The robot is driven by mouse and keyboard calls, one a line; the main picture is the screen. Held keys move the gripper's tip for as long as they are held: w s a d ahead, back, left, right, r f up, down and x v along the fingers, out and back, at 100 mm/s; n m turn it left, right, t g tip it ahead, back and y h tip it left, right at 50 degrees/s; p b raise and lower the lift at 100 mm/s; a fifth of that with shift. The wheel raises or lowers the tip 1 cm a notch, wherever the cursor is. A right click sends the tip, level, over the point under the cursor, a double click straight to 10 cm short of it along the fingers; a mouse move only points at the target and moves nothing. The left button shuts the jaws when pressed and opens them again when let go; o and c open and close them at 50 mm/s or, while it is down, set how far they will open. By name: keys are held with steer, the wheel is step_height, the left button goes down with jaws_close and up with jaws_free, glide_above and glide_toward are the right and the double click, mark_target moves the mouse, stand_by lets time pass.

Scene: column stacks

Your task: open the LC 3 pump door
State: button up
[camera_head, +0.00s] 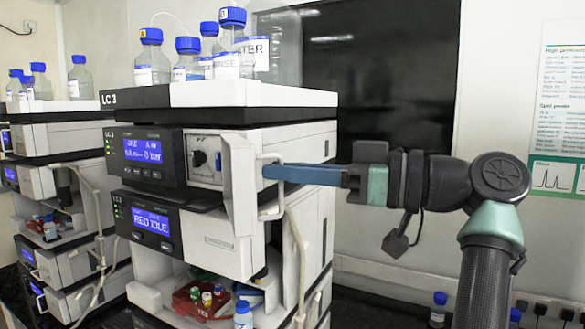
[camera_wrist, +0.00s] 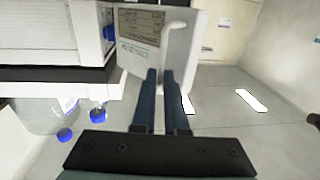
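The LC 3 stack (camera_head: 240,95) stands left of centre in the head view. My gripper (camera_head: 266,172) reaches in from the right, blue fingertips at the handle. In the wrist view, my gripper (camera_wrist: 160,73) shows a narrow gap between its fingers, over the labelled door (camera_wrist: 184,60).
Blue-capped bottles (camera_head: 227,66) stand on top of the stack. A lower module (camera_head: 200,240) has a lit display, above a red tray of vials (camera_head: 187,300). Pale tubing (camera_head: 298,250) hangs right of the door. Another stack (camera_head: 60,190) stands left. Floor right of the door is clear in the wrist view.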

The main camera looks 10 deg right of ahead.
steer(key=o, duration=0.4)
steer(key=shift+w+a+f, duration=0.3)
steer(key=shift+w+f, duration=0.05)
steer(key=shift+w, duration=0.35)
steer(key=b+v, duration=0.4)
steer(key=v, duration=0.9)
steer(key=shift+s+d+r+b, duration=0.1)
steer(key=shift+s+b, duration=0.15)
steer(key=shift+b, duration=0.15)
